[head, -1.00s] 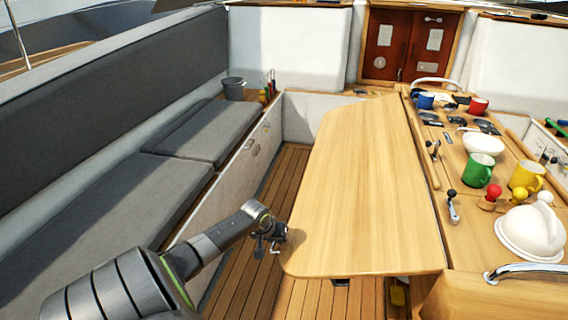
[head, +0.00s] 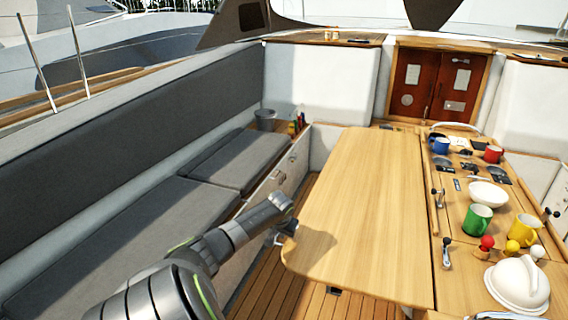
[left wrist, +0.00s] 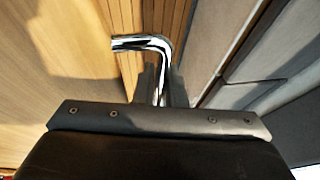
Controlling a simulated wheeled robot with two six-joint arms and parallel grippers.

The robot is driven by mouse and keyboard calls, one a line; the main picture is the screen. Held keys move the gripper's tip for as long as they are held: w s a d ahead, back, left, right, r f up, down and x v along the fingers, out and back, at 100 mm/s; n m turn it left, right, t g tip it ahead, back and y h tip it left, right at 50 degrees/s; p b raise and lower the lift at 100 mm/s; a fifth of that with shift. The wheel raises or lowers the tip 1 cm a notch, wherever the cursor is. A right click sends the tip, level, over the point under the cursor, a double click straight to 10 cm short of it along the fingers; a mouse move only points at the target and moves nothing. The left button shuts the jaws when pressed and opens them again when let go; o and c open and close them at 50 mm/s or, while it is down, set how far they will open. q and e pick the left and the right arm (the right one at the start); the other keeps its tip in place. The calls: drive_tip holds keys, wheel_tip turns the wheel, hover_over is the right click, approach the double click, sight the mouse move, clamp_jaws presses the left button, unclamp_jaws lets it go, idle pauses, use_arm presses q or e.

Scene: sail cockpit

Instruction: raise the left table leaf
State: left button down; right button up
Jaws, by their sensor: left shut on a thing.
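The left table leaf (head: 355,215) is a long pale wooden panel to the left of the table's centre part. It looks about level with the centre part, with a thin seam between them. My left gripper (head: 285,232) is at the leaf's near left corner. In the left wrist view my left gripper (left wrist: 162,88) is shut on a bent chrome handle (left wrist: 150,42) beside the wooden leaf (left wrist: 50,70). The fingertips are partly hidden behind the gripper's dark body. My right gripper is not in view.
The centre part carries a green mug (head: 477,219), a yellow mug (head: 524,230), a white bowl (head: 487,195), a white dome (head: 518,285) and small winch-like handles (head: 446,253). A grey cushioned bench (head: 110,255) runs along the left. Slatted floor (head: 270,290) lies between bench and leaf.

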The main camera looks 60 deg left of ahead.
use_arm(q)
drive_tip(key=shift+r, duration=0.3)
drive_tip(key=c, duration=1.8)
unclamp_jaws()
drive_tip(key=shift+f, duration=0.1)
drive_tip(key=shift+o, duration=0.2)
drive_tip(key=shift+d+r, duration=0.15)
drive_tip(key=shift+r, duration=0.45)
drive_tip(key=b+v, duration=0.1)
drive_tip(key=v, duration=1.5)
drive_tip(key=shift+d, duration=0.15)
